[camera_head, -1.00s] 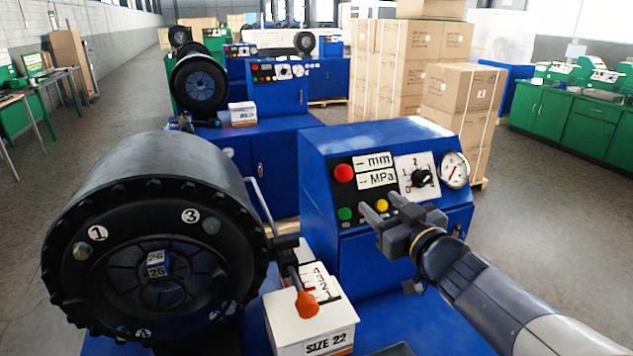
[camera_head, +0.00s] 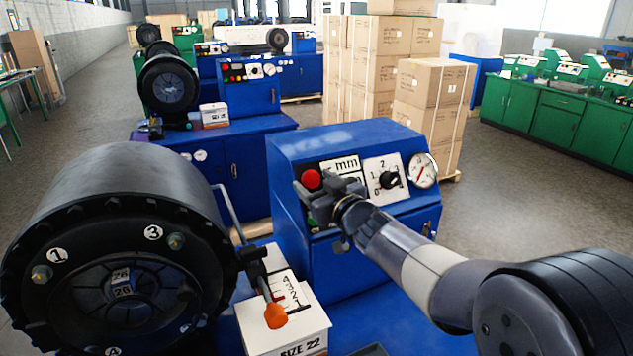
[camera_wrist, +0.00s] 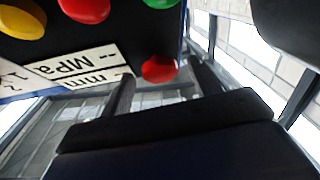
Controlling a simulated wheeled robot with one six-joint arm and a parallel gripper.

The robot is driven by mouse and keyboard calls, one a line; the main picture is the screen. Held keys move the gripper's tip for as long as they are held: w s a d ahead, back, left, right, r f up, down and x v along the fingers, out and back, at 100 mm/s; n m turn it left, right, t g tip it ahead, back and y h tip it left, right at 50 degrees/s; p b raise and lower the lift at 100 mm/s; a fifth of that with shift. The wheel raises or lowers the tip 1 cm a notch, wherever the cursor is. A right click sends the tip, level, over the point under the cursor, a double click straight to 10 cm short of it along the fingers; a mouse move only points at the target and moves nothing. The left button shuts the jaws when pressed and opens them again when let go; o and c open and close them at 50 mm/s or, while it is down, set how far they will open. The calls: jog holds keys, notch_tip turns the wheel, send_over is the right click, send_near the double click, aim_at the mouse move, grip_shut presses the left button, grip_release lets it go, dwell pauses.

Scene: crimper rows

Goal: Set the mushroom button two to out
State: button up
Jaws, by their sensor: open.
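A red mushroom button (camera_head: 311,180) sits at the upper left of the black panel on the nearest blue cabinet. In the wrist view the button (camera_wrist: 159,69) shows between my two finger tips, beside the white display labels. My gripper (camera_head: 314,198) is open and empty in front of the panel's left part, just below the button in the head view. I cannot tell whether a finger touches the button. My gripper hides the lower row of buttons in the head view; the wrist view shows a green (camera_wrist: 160,3), a red (camera_wrist: 85,9) and a yellow one (camera_wrist: 20,22).
A rotary dial (camera_head: 390,180) and a round gauge (camera_head: 422,170) lie right of the button. A large black crimper head (camera_head: 120,220) and a lever with an orange knob (camera_head: 275,315) stand left. Similar machines and cartons (camera_head: 430,95) are behind.

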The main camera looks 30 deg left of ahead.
jog(key=shift+c, duration=0.3)
grip_shut()
jog(key=shift+s+d+r+p, duration=0.3)
jog(key=shift+d+r, duration=0.05)
jog(key=shift+o, duration=0.3)
grip_release()
jog(key=shift+d, duration=0.1)
jog(key=b+v, duration=0.2)
jog(key=v, duration=0.8)
jog(key=shift+s+d, duration=0.3)
jog(key=shift+w+a, duration=0.1)
